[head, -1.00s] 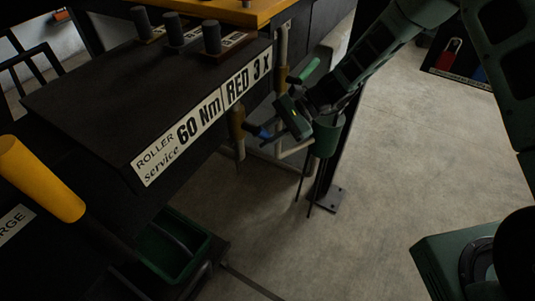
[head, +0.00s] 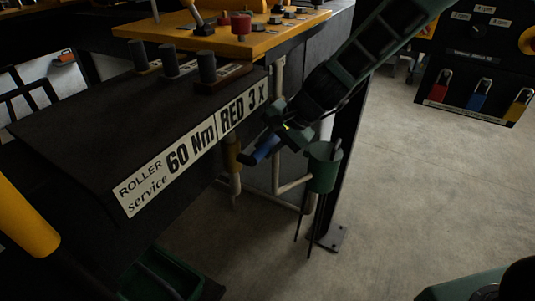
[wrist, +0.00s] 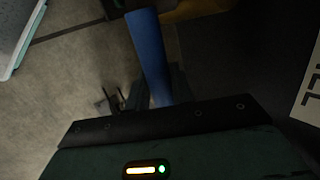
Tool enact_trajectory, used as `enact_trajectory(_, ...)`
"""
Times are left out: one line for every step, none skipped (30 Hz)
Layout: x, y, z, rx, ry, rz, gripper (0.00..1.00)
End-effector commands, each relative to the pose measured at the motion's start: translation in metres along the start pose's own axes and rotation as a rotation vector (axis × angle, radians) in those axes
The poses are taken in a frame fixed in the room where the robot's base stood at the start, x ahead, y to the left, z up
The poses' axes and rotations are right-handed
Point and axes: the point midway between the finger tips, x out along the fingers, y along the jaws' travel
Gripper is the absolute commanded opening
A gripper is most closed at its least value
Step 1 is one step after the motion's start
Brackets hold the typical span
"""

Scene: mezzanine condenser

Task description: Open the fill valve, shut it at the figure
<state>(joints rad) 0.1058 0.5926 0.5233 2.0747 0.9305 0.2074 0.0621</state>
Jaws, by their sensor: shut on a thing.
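A blue valve handle (head: 266,149) sticks out of a brass-coloured valve body (head: 234,154) on a pipe below the dark bench. My gripper (head: 277,137) is at this handle and shut on it. In the wrist view the blue handle (wrist: 149,55) runs up from my gripper's dark body. The fingertips are hard to make out in the dim light. A white label (wrist: 309,92) is cut off at the right edge of the wrist view, with only part of its lettering showing.
A green cup (head: 322,168) holding thin rods hangs close to the right of my gripper, by a dark post. The bench front carries a white label strip (head: 190,150). A yellow cylinder (head: 25,220) is at the left. A padlock board (head: 480,85) stands back right.

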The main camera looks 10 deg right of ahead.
Motion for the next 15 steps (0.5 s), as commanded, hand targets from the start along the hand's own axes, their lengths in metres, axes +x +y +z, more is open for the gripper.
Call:
enact_trajectory(0.0001, -0.0008, 0.0013, -0.014, 0.016, 0.000, 0.00)
enact_trajectory(-0.0007, -0.0013, 0.0012, -0.021, 0.026, 0.001, 0.00)
enact_trajectory(-0.0014, -0.0016, 0.0013, -0.029, 0.037, 0.002, 0.00)
enact_trajectory(-0.0019, -0.0019, 0.0016, -0.034, 0.044, 0.003, 0.00)
enact_trajectory(-0.0024, -0.0022, 0.0018, -0.038, 0.050, 0.003, 0.00)
enact_trajectory(-0.0031, -0.0026, 0.0017, -0.043, 0.058, 0.003, 0.00)
enact_trajectory(-0.0036, -0.0028, 0.0016, -0.046, 0.064, 0.004, 0.00)
enact_trajectory(-0.0040, -0.0030, 0.0015, -0.048, 0.068, 0.004, 0.00)
enact_trajectory(-0.0043, -0.0032, 0.0015, -0.050, 0.072, 0.004, 0.00)
enact_trajectory(-0.0045, -0.0033, 0.0015, -0.052, 0.074, 0.004, 0.00)
enact_trajectory(-0.0046, -0.0034, 0.0016, -0.053, 0.076, 0.004, 0.00)
enact_trajectory(-0.0048, -0.0035, 0.0016, -0.054, 0.078, 0.005, 0.00)
enact_trajectory(-0.0049, -0.0036, 0.0016, -0.054, 0.079, 0.005, 0.00)
enact_trajectory(-0.0049, -0.0036, 0.0017, -0.055, 0.079, 0.005, 0.00)
enact_trajectory(-0.0050, -0.0037, 0.0017, -0.055, 0.079, 0.005, 0.00)
